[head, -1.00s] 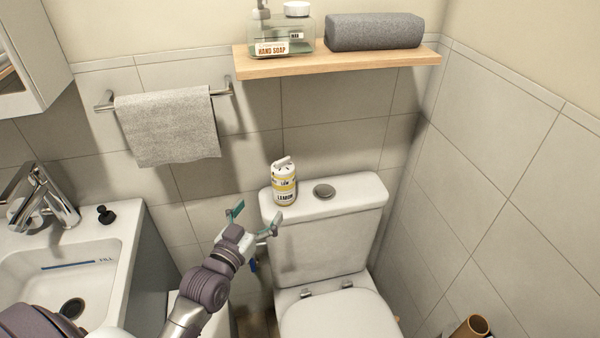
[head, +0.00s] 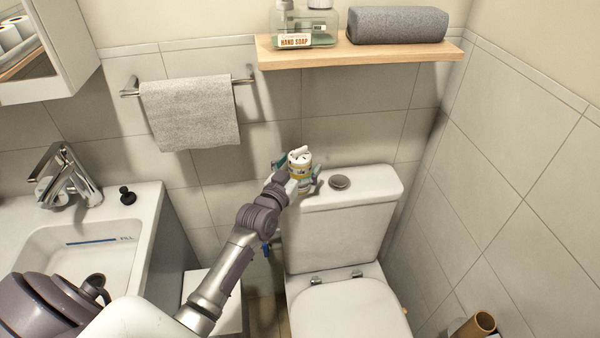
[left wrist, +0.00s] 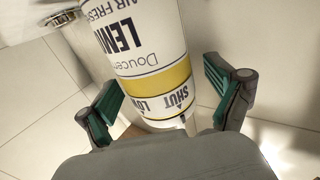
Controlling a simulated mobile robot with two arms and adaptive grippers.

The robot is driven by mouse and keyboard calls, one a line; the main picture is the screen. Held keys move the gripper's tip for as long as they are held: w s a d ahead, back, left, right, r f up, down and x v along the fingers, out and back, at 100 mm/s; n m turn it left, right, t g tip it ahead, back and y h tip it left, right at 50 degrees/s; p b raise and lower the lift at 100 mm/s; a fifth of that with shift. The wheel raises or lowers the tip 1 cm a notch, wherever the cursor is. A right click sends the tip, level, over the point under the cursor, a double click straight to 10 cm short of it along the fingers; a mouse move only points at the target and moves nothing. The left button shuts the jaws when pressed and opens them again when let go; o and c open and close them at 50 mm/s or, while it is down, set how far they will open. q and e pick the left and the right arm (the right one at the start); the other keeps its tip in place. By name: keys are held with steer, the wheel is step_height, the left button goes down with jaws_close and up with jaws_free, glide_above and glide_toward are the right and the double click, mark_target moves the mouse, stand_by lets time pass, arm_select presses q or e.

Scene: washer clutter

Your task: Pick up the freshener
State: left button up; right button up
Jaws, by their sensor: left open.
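The freshener (head: 300,160) is a white can with a yellow band, standing upright on the left end of the toilet tank lid. In the left wrist view the freshener (left wrist: 143,55) shows large, with dark lettering, between the fingers. My left gripper (head: 297,176) is at the freshener, its fingers on either side of it. In the left wrist view the left gripper (left wrist: 165,100) is open, with gaps between its green finger pads and the can. The gripper partly hides the can's lower part in the head view. My right gripper does not show.
The toilet tank (head: 375,192) has a round flush button (head: 340,182) right of the can. A wooden shelf (head: 360,54) with a soap bottle and grey roll hangs above. A sink (head: 85,250) stands at left.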

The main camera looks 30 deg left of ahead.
arm_select(q)
steer(key=shift+r, duration=0.1)
steer(key=shift+c, duration=0.4)
steer(key=c, duration=1.3)
